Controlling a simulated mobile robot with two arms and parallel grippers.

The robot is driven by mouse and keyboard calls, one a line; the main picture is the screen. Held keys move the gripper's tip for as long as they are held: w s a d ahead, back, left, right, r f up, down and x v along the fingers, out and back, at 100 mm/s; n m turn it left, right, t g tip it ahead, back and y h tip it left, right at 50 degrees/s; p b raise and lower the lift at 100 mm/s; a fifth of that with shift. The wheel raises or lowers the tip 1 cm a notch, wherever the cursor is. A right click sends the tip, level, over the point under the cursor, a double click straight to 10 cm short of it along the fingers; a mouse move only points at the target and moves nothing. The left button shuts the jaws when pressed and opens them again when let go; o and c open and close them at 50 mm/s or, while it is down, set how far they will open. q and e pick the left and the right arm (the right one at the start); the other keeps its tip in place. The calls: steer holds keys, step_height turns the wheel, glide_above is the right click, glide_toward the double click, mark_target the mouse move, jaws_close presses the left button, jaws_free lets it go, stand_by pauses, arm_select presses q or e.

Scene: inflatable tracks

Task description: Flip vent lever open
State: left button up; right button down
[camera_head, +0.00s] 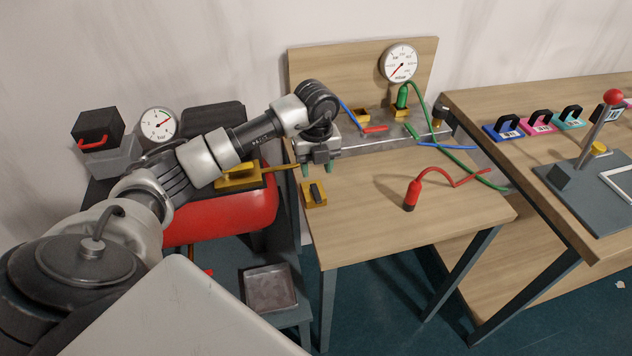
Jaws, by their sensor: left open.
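My left gripper (319,170) hangs over the left edge of the wooden table (440,205), fingers pointing down and apart, with nothing seen between them. Just below it in the picture, a yellow block with a dark switch (315,194) sits at the table's left edge. A yellow valve body with a long handle (238,176) lies on top of the red tank, its handle reaching right toward my gripper. A red lever (375,128) lies near the metal manifold (385,138) at the table's back. No label shows which is the vent lever. My right gripper is out of view.
A red tank (225,212) with a pressure gauge (159,123) stands left of the table. A red hose nozzle (411,194) stands on the table; green and blue hoses lie behind it. A second table (500,105) at right holds colored tags. The table's front middle is clear.

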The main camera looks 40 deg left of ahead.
arm_select(q)
steer(key=shift+r, duration=1.6)
